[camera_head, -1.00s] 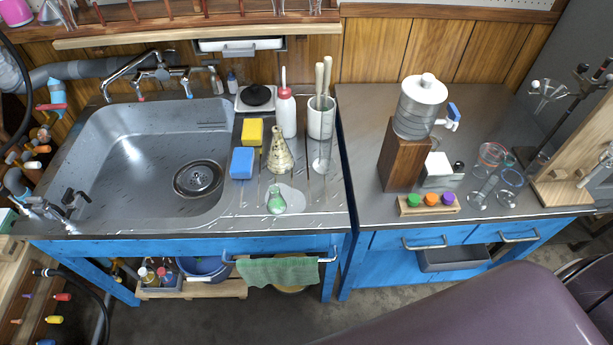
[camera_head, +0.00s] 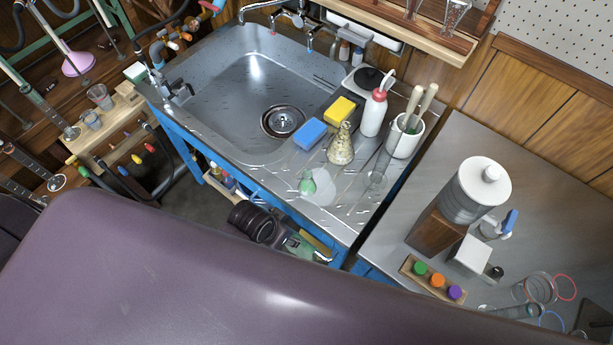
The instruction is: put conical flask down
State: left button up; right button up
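A small clear conical flask (camera_head: 307,184) with green contents stands at the front of the steel drainboard, by a pale round patch (camera_head: 321,188). A speckled, brass-coloured conical vessel (camera_head: 341,148) stands upright behind it; I cannot tell whether it is a flask. Neither is held. I see no gripper fingers. A black cylindrical part (camera_head: 252,222), possibly of my arm, shows below the counter's front edge. A large purple surface, likely my own body, hides much of the lower view.
A blue sponge (camera_head: 310,133), a yellow sponge (camera_head: 340,110), a red-capped wash bottle (camera_head: 374,113) and a white pot of pestles (camera_head: 405,138) crowd the drainboard. The sink (camera_head: 235,85) is empty. A dispenser (camera_head: 476,190) and a rack of coloured stoppers (camera_head: 433,280) stand at right.

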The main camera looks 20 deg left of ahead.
pick_arm(q)
jog(key=w+d+r+m+h+p, duration=0.1)
jog(key=d+r, duration=0.1)
jog(key=r, duration=0.7)
jog(key=w+d+r+m+p, duration=0.1)
jog(key=d+r+m+p, duration=0.15)
jog(key=r, duration=0.65)
jog(key=w+d+r+m+g, duration=0.1)
jog(key=w+d+r+m, duration=0.1)
jog(key=w+d+m, duration=0.35)
jog(key=r+m+g+y, duration=0.2)
jog(key=m, duration=0.5)
send_over(307, 175)
jog(key=f, duration=0.2)
jog(key=f+p, duration=0.1)
jog(key=f, duration=0.1)
jog(key=s+f, duration=0.1)
jog(key=f, duration=0.2)
jog(key=shift+d+f, duration=0.1)
jog(key=shift+d, duration=0.05)
pick_arm(e)
jog(key=r, duration=0.1)
jog(key=d+r, duration=0.1)
jog(key=r, duration=0.1)
jog(key=d+r, duration=0.1)
jog(key=r, duration=0.1)
jog(key=shift+w+r, duration=0.2)
jog(key=shift+w, duration=0.1)
